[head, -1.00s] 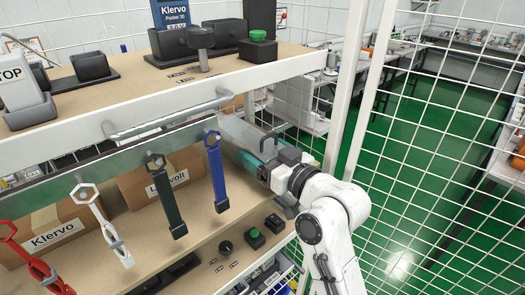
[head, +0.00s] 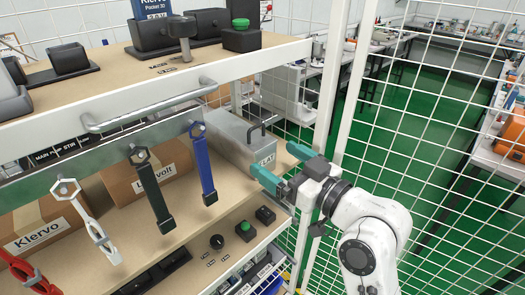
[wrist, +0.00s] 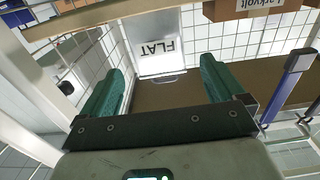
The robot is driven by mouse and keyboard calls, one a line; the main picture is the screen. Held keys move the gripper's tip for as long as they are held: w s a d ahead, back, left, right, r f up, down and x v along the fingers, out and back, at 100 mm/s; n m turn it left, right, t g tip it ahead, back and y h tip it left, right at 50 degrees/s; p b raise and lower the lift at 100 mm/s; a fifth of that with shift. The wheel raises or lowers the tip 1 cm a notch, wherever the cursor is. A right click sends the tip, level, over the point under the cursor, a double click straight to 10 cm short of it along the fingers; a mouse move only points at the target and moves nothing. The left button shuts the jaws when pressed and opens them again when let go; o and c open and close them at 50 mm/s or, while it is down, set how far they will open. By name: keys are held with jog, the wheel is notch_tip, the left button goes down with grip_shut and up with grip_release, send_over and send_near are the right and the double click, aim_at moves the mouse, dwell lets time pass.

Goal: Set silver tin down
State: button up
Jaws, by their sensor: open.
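The silver tin (head: 236,142) is a grey metal box with a dark handle and a FLAT label on its front. It sits on the right end of the lower tan shelf (head: 150,228). In the wrist view the tin (wrist: 158,57) is straight ahead, its label upside down, beyond my fingertips. My gripper (head: 274,159) is open and empty in front of the tin's labelled end, its teal fingers apart from each other. The wrist view shows a gap between my gripper (wrist: 163,68) and the tin.
Cardboard boxes (head: 152,172) stand left of the tin. Several wrenches hang from the rail in front. A handle bar (head: 150,105) and upper shelf are above. A white post (head: 333,90) and wire mesh stand to the right. Small switches (head: 244,229) sit on the lower front.

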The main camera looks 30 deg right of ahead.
jog(key=shift+v, duration=1.5)
jog(key=s+f+m+g+h, duration=0.15)
jog(key=s+f+g, duration=0.35)
jog(key=f, duration=0.7)
jog(key=s+f+m+g+h, duration=0.15)
jog(key=s+f+g, duration=0.3)
jog(key=f, duration=0.65)
jog(key=s+d+f+g+h, duration=0.1)
jog(key=s+d+f+g, duration=0.1)
jog(key=s+f, duration=0.3)
jog(key=s+d+f+m+g+h, duration=0.1)
jog(key=s+f+g, duration=0.3)
jog(key=s, duration=0.8)
jog(key=shift+d+f+g+h, duration=0.35)
jog(key=shift+d+g+h, duration=0.05)
jog(key=shift+d+g, duration=0.1)
notch_tip(320, 180, up, 5)
jog(key=p, duration=0.5)
jog(key=shift+r, duration=0.15)
